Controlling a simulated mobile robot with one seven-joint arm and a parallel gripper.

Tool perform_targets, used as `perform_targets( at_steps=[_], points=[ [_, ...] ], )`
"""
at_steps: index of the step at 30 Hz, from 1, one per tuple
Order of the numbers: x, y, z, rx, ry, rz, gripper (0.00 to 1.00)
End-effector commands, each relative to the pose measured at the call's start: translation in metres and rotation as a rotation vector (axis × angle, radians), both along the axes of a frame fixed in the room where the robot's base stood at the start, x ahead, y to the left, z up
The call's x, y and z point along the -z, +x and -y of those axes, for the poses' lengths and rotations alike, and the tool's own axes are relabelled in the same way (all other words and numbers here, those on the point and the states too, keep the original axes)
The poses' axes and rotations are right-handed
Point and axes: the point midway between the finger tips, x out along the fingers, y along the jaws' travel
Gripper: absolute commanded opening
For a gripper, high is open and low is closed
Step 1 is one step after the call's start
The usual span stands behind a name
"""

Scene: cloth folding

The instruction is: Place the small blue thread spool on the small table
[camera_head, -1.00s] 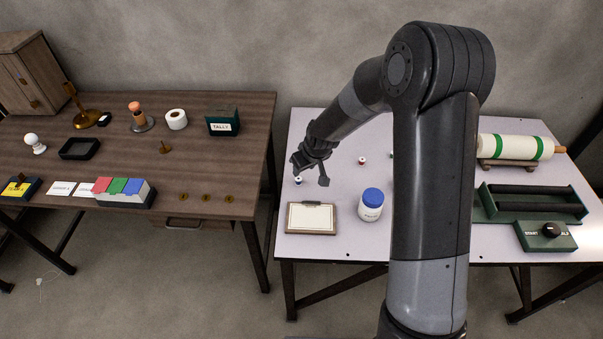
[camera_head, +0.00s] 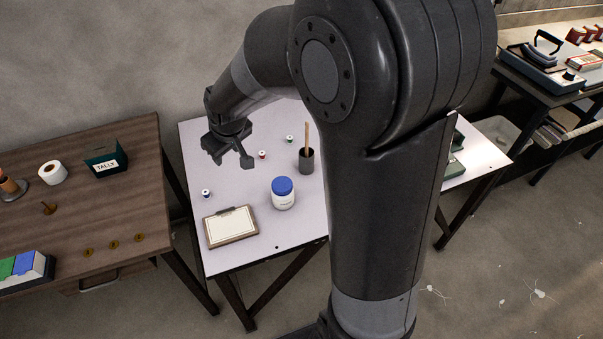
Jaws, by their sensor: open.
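A small spool with blue thread (camera_head: 206,193) stands on the pale table (camera_head: 262,238), near its left edge and behind a clipboard. My gripper (camera_head: 231,162) is open and empty above the pale table, pointing down. In the picture it is up and to the right of the blue spool, apart from it. A red spool (camera_head: 262,154) and a green spool (camera_head: 289,138) stand farther back to the right. I cannot tell which surface the task calls the small table.
A clipboard (camera_head: 231,226), a blue-lidded white jar (camera_head: 283,194) and a dark cup with a stick (camera_head: 306,160) are on the pale table. A brown wooden table (camera_head: 70,215) stands to the left across a gap. My arm hides the pale table's right part.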

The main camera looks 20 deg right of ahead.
Motion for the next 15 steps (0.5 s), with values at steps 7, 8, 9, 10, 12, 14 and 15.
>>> perform_targets(
  at_steps=[7, 8, 9, 10, 12, 14, 15],
  points=[
    [-0.066, -0.064, 0.038, 0.134, -0.011, 0.035, 0.42],
    [-0.073, -0.072, 0.042, 0.149, -0.01, 0.039, 0.42],
    [-0.08, -0.083, 0.048, 0.172, -0.007, 0.042, 0.42],
    [-0.086, -0.092, 0.052, 0.189, -0.005, 0.046, 0.42],
    [-0.097, -0.113, 0.06, 0.228, 0.002, 0.053, 0.42],
    [-0.106, -0.131, 0.067, 0.26, 0.01, 0.06, 0.42],
    [-0.111, -0.143, 0.072, 0.283, 0.017, 0.065, 0.42]
  ],
)
